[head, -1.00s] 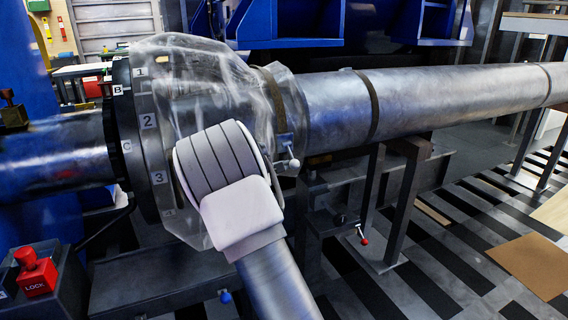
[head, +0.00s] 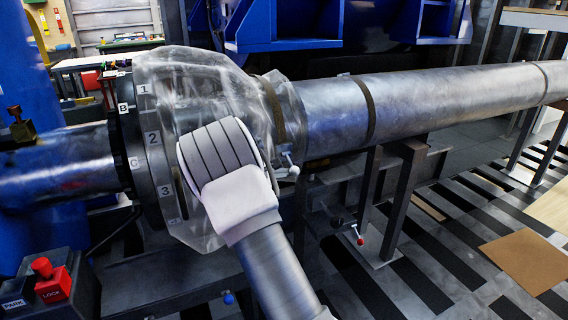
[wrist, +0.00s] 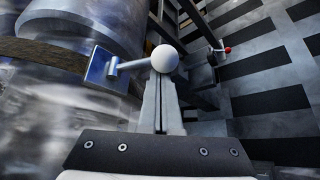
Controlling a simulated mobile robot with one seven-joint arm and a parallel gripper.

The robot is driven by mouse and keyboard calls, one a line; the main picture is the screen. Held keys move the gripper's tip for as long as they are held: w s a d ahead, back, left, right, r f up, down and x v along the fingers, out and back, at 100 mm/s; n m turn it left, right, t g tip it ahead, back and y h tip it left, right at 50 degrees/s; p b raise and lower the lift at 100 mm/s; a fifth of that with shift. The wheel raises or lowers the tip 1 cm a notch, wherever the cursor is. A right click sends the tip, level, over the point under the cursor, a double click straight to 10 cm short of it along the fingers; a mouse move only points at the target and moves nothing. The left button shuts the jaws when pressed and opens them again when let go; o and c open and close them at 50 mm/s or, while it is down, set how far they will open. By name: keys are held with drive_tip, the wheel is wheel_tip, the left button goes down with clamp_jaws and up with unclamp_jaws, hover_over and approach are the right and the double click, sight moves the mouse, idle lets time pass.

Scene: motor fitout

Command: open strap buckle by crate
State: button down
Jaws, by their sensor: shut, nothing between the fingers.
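The strap buckle (wrist: 106,70) is a small metal plate with a short lever ending in a white ball knob (wrist: 164,58). It sits on a brown strap (wrist: 42,52) around the clear plastic cover, and the buckle also shows in the head view (head: 288,162). My gripper (wrist: 161,82) is shut and empty. In the wrist view its fingertips lie right at the ball knob, which hides their ends; I cannot tell whether they touch it. In the head view my arm hides the fingers. No crate can be made out for sure.
The long metal shaft (head: 430,95) runs right from the plastic cover (head: 195,90) on steel stands (head: 403,195). A lever with a red knob (head: 360,241) stands below it. A red LOCK button box (head: 52,282) is at lower left.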

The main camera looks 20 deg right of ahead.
drive_tip(key=r+n+g+p, duration=0.1)
drive_tip(key=p, duration=0.3)
drive_tip(key=r+n+g+p, duration=0.1)
drive_tip(key=r+p, duration=0.1)
drive_tip(key=p, duration=0.3)
drive_tip(key=shift+s+d+r+g, duration=0.1)
drive_tip(key=shift+s+g, duration=0.2)
drive_tip(key=shift+s, duration=0.05)
drive_tip(key=shift+w+r+n+g+y+p, duration=0.15)
drive_tip(key=shift+r+n+g+y+p, duration=0.25)
drive_tip(key=shift+r+n+g+p, duration=1.45)
drive_tip(key=shift+w+f+m+t+p, duration=0.1)
drive_tip(key=shift+f+m+t+p, duration=0.45)
drive_tip(key=shift+m+t+p, duration=0.15)
drive_tip(key=b, duration=0.3)
approach(293, 166)
drive_tip(key=a, duration=0.1)
drive_tip(key=w+a, duration=0.1)
drive_tip(key=a, duration=0.1)
drive_tip(key=shift+a, duration=0.25)
